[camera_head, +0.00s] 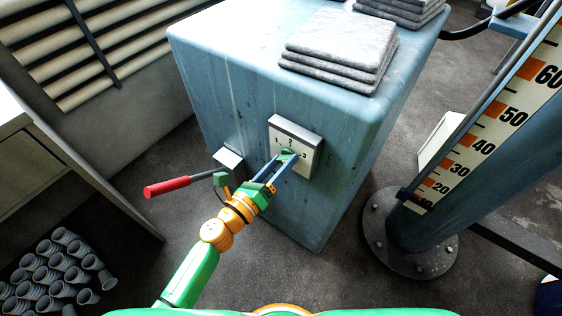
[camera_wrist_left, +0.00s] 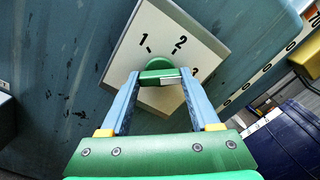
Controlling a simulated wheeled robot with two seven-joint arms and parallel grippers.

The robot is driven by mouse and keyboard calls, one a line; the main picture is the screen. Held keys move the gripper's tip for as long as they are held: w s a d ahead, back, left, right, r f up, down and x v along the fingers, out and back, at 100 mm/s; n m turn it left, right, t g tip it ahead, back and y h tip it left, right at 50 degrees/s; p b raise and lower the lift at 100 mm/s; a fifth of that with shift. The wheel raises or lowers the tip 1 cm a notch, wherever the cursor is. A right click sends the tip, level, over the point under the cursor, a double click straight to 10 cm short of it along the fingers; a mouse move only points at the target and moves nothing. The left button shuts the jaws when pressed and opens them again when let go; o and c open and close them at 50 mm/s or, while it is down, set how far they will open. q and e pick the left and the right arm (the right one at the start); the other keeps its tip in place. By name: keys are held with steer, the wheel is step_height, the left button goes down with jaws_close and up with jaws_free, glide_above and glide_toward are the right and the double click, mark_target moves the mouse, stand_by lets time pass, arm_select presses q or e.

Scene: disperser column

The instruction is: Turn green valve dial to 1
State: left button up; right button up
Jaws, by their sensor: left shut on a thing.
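The green valve dial (camera_wrist_left: 158,66) sits on a white plate (camera_wrist_left: 120,48) marked 1, 2 and 3 on the front of a blue cabinet. In the head view the dial (camera_head: 287,154) is small and partly covered by my gripper. My left gripper (camera_head: 283,163) reaches the plate from the lower left. In the left wrist view its two blue fingers (camera_wrist_left: 158,80) are on either side of the dial, shut on it. The fingers hide part of the dial, and its pointer direction is not clear. My right gripper is not in view.
A lever with a red handle (camera_head: 167,187) sticks out left of the plate. Folded grey cloths (camera_head: 340,45) lie on the blue cabinet (camera_head: 225,60). A column with a number scale (camera_head: 480,145) stands at right. Several grey cups (camera_head: 62,270) lie at lower left.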

arm_select(q)
steer(key=n+p, duration=0.1)
steer(key=n, duration=0.4)
steer(key=shift+n, duration=0.3)
steer(key=n+p, duration=0.1)
steer(key=n, duration=0.4)
steer(key=n+p, duration=0.1)
steer(key=n, duration=0.5)
steer(key=shift+n+p, duration=0.3)
steer(key=shift+p, duration=0.05)
steer(key=n, duration=0.4)
steer(key=shift+n+p, duration=0.4)
steer(key=o, duration=1.4)
steer(key=shift+c, duration=0.2)
steer(key=v, duration=0.7)
steer(key=shift+p, duration=0.45)
